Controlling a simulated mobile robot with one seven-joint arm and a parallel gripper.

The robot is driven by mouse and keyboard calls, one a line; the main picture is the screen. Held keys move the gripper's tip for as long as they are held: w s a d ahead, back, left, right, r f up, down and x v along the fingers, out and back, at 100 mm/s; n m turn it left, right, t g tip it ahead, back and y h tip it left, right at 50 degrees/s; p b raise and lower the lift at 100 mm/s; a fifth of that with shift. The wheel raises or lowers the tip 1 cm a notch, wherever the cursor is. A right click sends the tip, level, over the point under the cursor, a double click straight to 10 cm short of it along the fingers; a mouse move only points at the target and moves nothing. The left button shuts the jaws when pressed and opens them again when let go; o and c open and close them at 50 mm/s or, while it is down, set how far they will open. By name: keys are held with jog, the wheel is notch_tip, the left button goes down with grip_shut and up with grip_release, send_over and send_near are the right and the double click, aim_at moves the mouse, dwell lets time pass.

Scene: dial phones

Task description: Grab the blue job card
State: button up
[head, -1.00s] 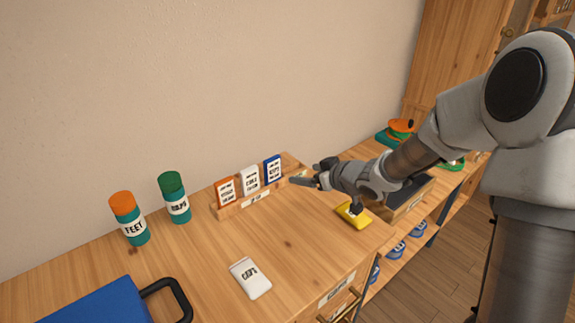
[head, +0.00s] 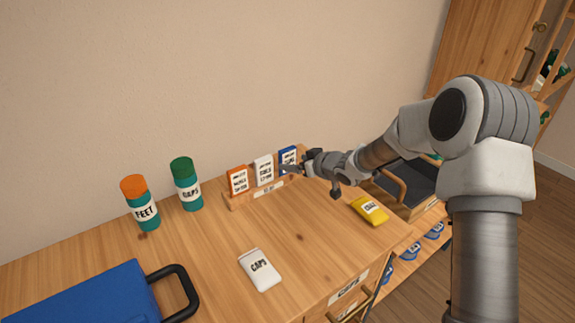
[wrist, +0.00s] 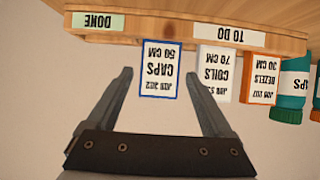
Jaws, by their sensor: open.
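The blue job card (head: 288,158) stands upright in the wooden card rack (head: 243,204), at the right of the white card (head: 264,171) and the orange card (head: 238,181). In the wrist view the blue-edged card (wrist: 160,70) appears upside down and reads "CAPS 50 CM". My gripper (head: 292,168) is at the card's right side in the head view. In the wrist view its open fingers (wrist: 160,73) lie on either side of the card, with a gap on each side. The right finger is close to the white card (wrist: 214,70).
Two teal bottles, one with an orange cap (head: 141,203) and one with a green cap (head: 186,184), stand left of the rack. A white CAPS packet (head: 260,269), a yellow packet (head: 370,210) and a blue case (head: 95,298) lie on the wooden top. The wall is behind.

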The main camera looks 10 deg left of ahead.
aim_at(289, 161)
jog(key=shift+b+x, duration=0.4)
jog(key=shift+x, duration=2.2)
jog(key=shift+r, duration=0.15)
jog(key=c, duration=1.1)
